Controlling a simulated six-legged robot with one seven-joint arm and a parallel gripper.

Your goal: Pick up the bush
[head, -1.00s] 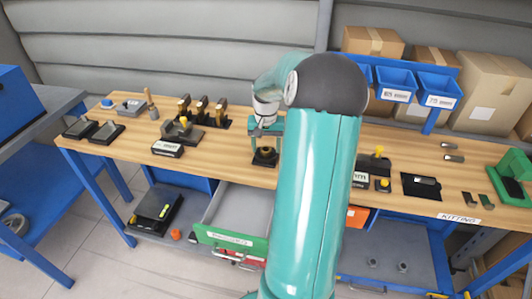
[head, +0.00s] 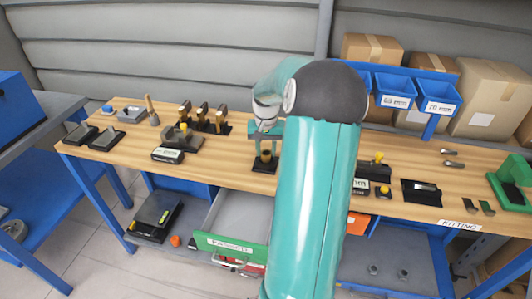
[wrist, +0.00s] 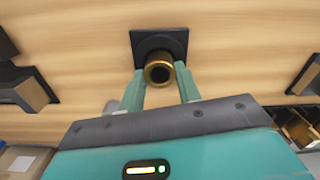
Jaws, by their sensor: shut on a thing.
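The bush (wrist: 159,72) is a short brass ring with a dark bore, seen end-on in the wrist view. It also shows small in the head view (head: 266,156), between my fingertips. My gripper (wrist: 160,86) has its two teal fingers shut on the bush, one on each side; in the head view the gripper (head: 266,150) points down at the bench. A square black base (wrist: 158,43) lies right behind the bush, and it also shows in the head view (head: 264,168). I cannot tell whether the bush still touches it.
The wooden bench (head: 230,160) has a rack with several brass-topped pieces (head: 203,118) to the left and black fixtures (head: 372,172) to the right. Blue bins (head: 395,88) and cartons stand behind. An open drawer (head: 232,226) sticks out below.

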